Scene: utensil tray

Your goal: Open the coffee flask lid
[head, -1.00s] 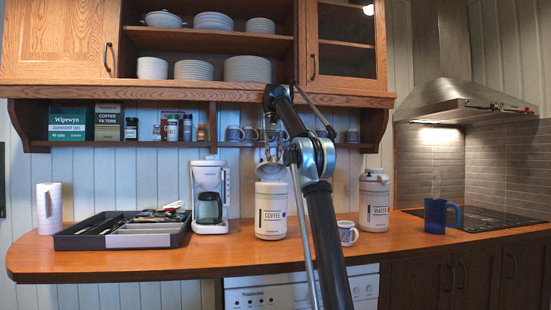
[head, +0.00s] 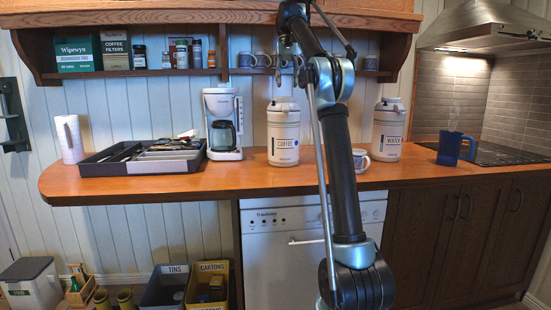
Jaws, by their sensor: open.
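The coffee flask (head: 283,139) is a white canister with a COFFEE label, standing upright on the wooden counter (head: 120,186) near the middle. Its top (head: 283,106) shows as a pale rounded cap that looks closed, though fine detail is too small to tell. My gripper (head: 287,78) is above the flask, its fingers pointing down, open and apart from the cap as far as I can see. My arm passes in front, just right of the flask.
A white coffee maker (head: 222,122) stands left of the flask, beside a dark utensil tray (head: 110,170). A mug (head: 361,160) and a water flask (head: 388,130) stand to the right. The shelf (head: 250,72) with cups is close behind my gripper.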

